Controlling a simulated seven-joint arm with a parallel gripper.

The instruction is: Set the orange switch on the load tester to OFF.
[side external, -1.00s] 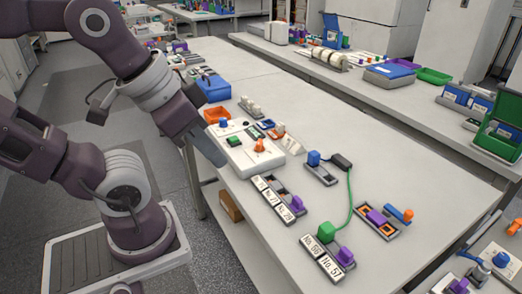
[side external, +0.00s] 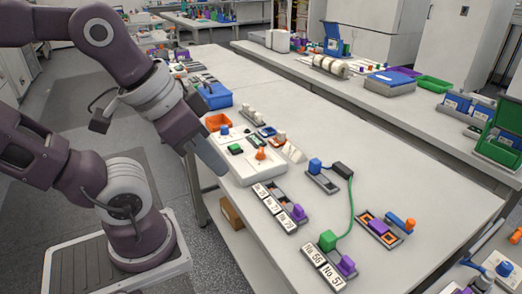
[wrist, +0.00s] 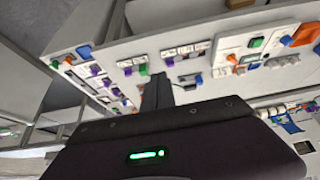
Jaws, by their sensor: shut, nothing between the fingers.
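The load tester is a white box (side external: 240,172) near the table's left edge in the side view. Its orange switch (side external: 260,154) stands on the top face, beside a green button and a blue knob. I cannot tell which way the switch is set. My gripper (side external: 222,170) is shut and empty, angled down at the box's left side and apart from the switch. In the wrist view the orange switch (wrist: 304,36) is at the upper right, and my gripper's fingers (wrist: 157,90) point up the picture, left of it.
An orange bin (side external: 217,121) and a blue bin (side external: 215,97) stand behind the tester. Numbered trays (side external: 271,204) with purple parts lie in front, and a green cable (side external: 351,205) runs to their right.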

